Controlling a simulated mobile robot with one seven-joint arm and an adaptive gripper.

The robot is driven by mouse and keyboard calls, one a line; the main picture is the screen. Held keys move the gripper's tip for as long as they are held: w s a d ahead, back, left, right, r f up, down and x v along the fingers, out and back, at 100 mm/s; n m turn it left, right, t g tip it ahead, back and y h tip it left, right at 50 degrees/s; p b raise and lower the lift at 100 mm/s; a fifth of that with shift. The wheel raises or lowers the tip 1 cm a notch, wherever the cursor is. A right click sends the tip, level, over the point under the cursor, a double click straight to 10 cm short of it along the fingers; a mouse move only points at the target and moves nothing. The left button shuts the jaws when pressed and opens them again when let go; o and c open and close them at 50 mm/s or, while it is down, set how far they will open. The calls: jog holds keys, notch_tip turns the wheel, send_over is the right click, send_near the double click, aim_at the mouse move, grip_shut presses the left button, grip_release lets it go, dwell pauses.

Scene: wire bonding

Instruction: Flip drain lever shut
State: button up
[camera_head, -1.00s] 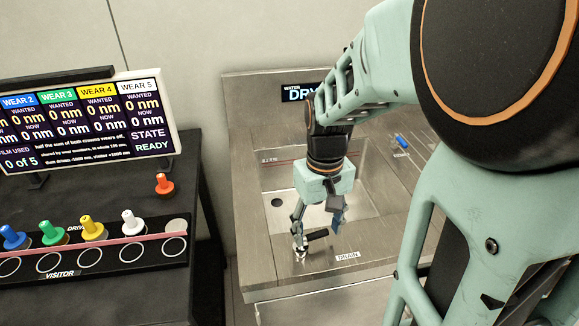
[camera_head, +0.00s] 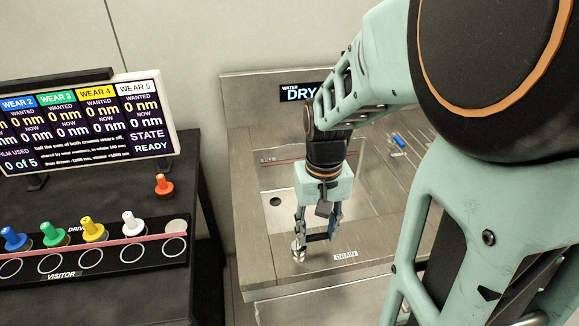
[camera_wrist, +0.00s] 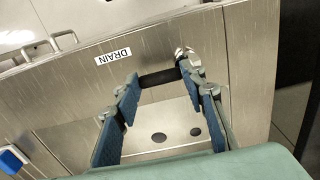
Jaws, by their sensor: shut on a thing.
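The drain lever has a black handle (camera_head: 317,237) and a chrome base (camera_head: 298,254) on the sink's front ledge, left of the DRAIN label (camera_head: 346,254). My gripper (camera_head: 316,239) points down at it, with a finger near each end of the handle. In the wrist view, the black handle (camera_wrist: 160,77) lies crosswise between my fingertips (camera_wrist: 160,79), which are shut on it along its length. The chrome part (camera_wrist: 184,54) shows just beyond the right fingertip. The DRAIN label (camera_wrist: 113,56) is clear of my fingers. Fingers partly hide the handle's ends.
The steel sink basin (camera_head: 350,199) lies behind my gripper, with a dark round hole (camera_head: 276,202). A display reading DRY (camera_head: 302,93) is on the backsplash. A blue-handled fitting (camera_head: 398,140) is at right. A dark bench (camera_head: 125,255) with coloured pegs and a screen stands left.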

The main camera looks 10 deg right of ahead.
jog(key=o, duration=1.2)
jog(key=shift+c, duration=0.2)
jog(key=shift+f, duration=0.1)
